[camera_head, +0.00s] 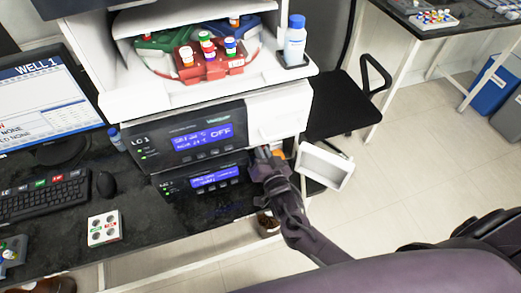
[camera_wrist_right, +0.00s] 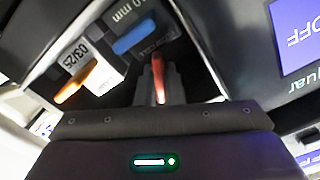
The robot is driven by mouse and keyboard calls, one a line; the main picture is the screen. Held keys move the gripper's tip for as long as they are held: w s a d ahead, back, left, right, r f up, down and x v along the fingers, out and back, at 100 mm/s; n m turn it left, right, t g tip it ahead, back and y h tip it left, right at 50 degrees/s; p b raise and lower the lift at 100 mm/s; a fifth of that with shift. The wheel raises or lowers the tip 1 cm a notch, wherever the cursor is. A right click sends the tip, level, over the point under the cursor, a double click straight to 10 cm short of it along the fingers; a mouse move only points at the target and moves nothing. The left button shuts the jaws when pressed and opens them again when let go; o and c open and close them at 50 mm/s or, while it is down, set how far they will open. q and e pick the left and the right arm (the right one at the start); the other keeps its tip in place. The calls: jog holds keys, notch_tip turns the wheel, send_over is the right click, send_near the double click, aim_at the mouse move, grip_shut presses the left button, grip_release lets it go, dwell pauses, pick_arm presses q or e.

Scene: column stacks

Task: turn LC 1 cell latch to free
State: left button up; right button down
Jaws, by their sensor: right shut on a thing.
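The LC 1 module (camera_head: 150,143) has a black front with a lit display (camera_head: 203,137) that reads OFF. My right gripper (camera_head: 262,153) is at the right side of the stack, beside an open white door (camera_head: 325,166). In the right wrist view my right gripper (camera_wrist_right: 159,92) is shut on a red latch (camera_wrist_right: 158,70), whose far end shows between the fingertips. To its left are a blue latch (camera_wrist_right: 134,38) and an orange latch (camera_wrist_right: 77,82) on labelled dark blocks. In the head view the latches are mostly hidden behind my gripper. My left gripper is not in view.
A second module with a lit display (camera_head: 215,178) sits below LC 1. Above is a tray of coloured vials (camera_head: 207,52) and a blue-capped bottle (camera_head: 294,42). A black chair (camera_head: 338,105) stands behind the open door. A keyboard (camera_head: 45,198) and vial rack (camera_head: 104,228) lie left.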

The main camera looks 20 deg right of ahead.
jog(key=m+b, duration=0.1)
jog(key=m, duration=0.4)
jog(key=shift+d+f+m, duration=0.1)
jog(key=shift+f+m, duration=0.05)
jog(key=shift+m, duration=0.25)
jog(key=m, duration=0.3)
jog(key=shift+f+m, duration=0.1)
jog(key=shift+m, duration=1.5)
jog(key=c, duration=1.7)
grip_release()
jog(key=shift+o, duration=0.8)
jog(key=shift+s+f, duration=0.1)
